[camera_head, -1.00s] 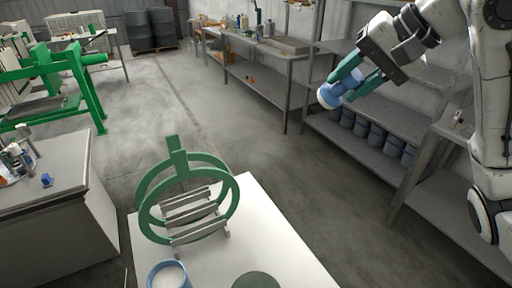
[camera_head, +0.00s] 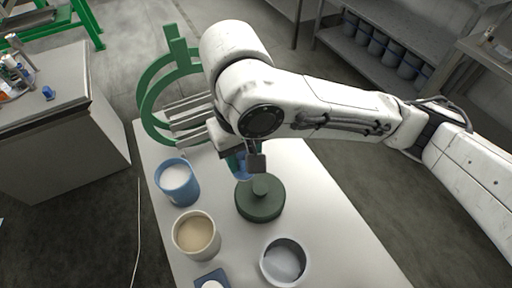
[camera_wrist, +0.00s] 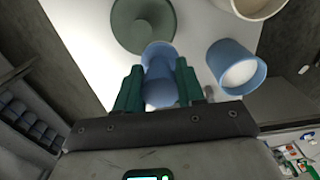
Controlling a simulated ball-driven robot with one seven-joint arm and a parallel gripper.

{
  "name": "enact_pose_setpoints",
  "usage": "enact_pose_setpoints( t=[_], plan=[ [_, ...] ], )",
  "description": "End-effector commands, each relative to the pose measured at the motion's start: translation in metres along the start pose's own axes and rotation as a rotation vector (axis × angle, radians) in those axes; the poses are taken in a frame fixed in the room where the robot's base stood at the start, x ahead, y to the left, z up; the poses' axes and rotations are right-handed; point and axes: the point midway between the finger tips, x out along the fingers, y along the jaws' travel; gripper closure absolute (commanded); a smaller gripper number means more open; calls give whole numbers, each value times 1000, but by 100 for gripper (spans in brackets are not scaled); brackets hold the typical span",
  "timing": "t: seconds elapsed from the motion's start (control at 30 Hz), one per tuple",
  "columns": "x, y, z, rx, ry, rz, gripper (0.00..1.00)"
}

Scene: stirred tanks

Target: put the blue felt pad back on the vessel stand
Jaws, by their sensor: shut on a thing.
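My gripper (camera_wrist: 159,86) is shut on a blue waisted piece (camera_wrist: 158,55) with flared ends, held between its green fingers. In the head view, a little of the blue piece (camera_head: 236,167) shows under my arm, above the white table, next to a dark green knobbed lid (camera_head: 259,204). I cannot tell whether this piece is the felt pad. A blue square (camera_head: 205,276) with a white disc on it lies at the near table edge, partly out of frame. A green ring frame with grey slats (camera_head: 158,98), possibly the vessel stand, stands at the far end, partly hidden by my arm.
On the white table (camera_head: 330,240) stand a blue cup (camera_head: 177,184) with white contents, a cream pot (camera_head: 196,236) with tan contents and a grey-blue pot (camera_head: 284,262). The table's right side is clear. A grey cabinet (camera_head: 60,140) stands at left.

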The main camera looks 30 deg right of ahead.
Motion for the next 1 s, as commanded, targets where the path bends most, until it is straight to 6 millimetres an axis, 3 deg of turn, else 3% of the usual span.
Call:
enact_pose_setpoints(
  t=[0.3, 0.5, 0.83, 1.0],
  plan=[
    [34, 45, -56, 9, -2, -2, 92],
    [64, 64, -79, 6, -2, 2, 92],
    [90, 77, -96, 4, -1, 1, 92],
    [114, 78, -97, 4, -1, 0, 92]
  ],
)
